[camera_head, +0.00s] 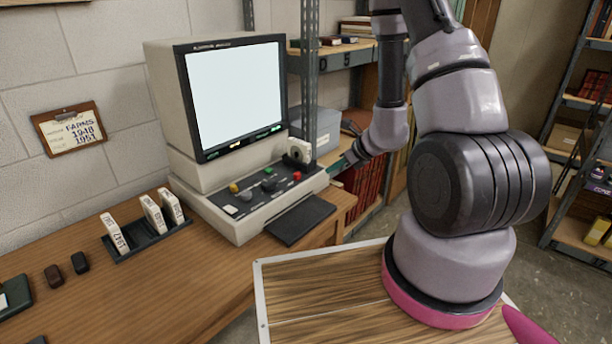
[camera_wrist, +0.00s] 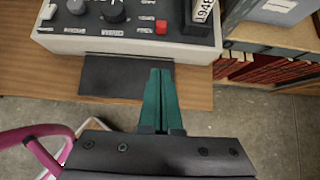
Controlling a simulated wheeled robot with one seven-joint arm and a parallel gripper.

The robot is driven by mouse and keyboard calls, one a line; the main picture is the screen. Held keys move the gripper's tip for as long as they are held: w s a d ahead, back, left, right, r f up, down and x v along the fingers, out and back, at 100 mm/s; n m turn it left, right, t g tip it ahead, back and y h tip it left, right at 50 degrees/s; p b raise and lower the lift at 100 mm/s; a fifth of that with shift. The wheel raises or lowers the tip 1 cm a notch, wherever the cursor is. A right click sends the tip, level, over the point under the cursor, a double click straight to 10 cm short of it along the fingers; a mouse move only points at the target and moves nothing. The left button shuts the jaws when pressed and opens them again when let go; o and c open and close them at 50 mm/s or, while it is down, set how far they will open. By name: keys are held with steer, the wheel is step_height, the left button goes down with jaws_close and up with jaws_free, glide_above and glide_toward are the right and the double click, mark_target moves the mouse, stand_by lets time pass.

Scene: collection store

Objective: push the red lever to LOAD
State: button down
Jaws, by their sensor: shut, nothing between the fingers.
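The microfilm reader (camera_head: 236,100) stands on the wooden desk with a lit blank screen. Its control panel (camera_head: 265,195) slopes toward me with several knobs and buttons. In the head view, the gripper (camera_head: 338,167) is partly hidden by my arm.
A dark rack (camera_head: 147,240) with several white boxes is left of the reader. Shelves with a grey box (camera_head: 326,130) and red books (camera_head: 362,187) stand right. The desk front is mostly clear.

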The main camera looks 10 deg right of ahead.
mark_target(299, 179)
steer(key=x, duration=1)
steer(key=shift+w+a+f, duration=0.1)
steer(key=shift+a+f, duration=0.05)
steer(key=shift+w+a+r, duration=0.2)
steer(key=shift+w+a, duration=0.55)
steer(key=shift+w, duration=0.3)
steer(key=shift+w+a, duration=0.35)
steer(key=shift+w, duration=0.15)
steer(key=shift+w+a, duration=0.55)
steer(key=shift+w, duration=0.2)
steer(key=shift+w+a, duration=0.55)
steer(key=shift+w, duration=0.2)
